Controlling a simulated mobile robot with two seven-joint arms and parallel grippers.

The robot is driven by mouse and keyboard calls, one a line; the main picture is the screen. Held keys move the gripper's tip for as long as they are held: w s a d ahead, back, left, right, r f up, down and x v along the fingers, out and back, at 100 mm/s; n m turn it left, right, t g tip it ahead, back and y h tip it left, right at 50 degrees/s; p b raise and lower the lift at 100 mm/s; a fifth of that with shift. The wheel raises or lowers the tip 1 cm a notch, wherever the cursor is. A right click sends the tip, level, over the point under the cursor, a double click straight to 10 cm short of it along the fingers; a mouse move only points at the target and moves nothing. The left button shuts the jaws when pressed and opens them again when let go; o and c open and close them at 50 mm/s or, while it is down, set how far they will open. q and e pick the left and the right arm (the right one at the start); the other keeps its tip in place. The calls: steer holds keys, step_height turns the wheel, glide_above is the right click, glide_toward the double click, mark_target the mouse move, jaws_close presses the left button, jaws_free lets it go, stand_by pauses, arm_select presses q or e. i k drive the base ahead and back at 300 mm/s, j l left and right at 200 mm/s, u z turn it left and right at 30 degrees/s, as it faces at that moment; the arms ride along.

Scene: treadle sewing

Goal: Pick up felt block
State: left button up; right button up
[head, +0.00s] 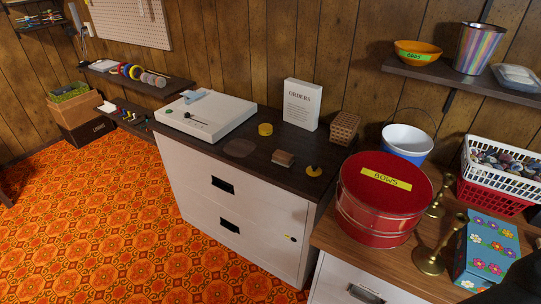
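A small brown block (283,158), which looks like the felt block, lies on the dark top of the white two-drawer cabinet (228,200), near its front right. It is small in the head view, so its material is hard to make out. A yellow disc with a dark knob (314,171) lies just right of it. A flat dark round patch (239,148) is to its left. Neither of my grippers shows in the head view. A dark shape at the bottom right corner is cut off, and I cannot tell what it is.
A yellow roll (265,129), a white ORDERS sign (302,104), a woven brown holder (344,128) and a white machine (207,115) stand around the block. A red BOWS tin (385,200) and brass candlestick-like stands (430,260) crowd the right counter. Orange patterned floor lies open at left.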

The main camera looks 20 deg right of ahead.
mark_target(282, 158)
steer(key=i+j+z, duration=1.05)
steer(key=j, duration=0.3)
steer(key=i, duration=0.05)
